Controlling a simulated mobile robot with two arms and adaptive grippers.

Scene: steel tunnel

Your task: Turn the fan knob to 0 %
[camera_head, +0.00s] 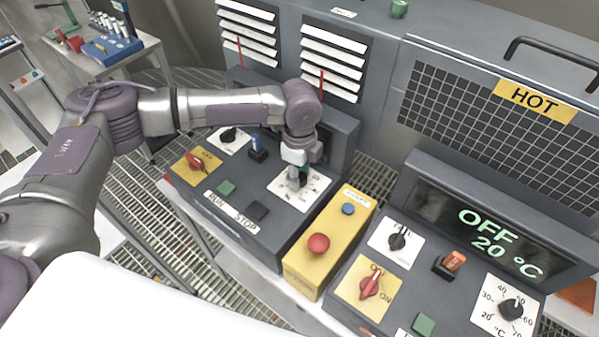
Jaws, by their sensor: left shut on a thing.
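The fan knob (303,179) is small and dark, on a white dial plate (315,191) at the right end of the left control panel. My left gripper (299,180) points down over this plate and is shut on the knob. The gripper hides most of the knob and part of the dial marks, so I cannot read its setting. The panel's display behind is largely hidden by my left arm. My right gripper is not in view.
The left panel also has a red switch (196,161), a green button (226,188) and a black button (257,211). A yellow box (298,263) with a red emergency button (318,244) stands close on the right. Beyond it, the heater display (480,225) reads OFF, 20 °C.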

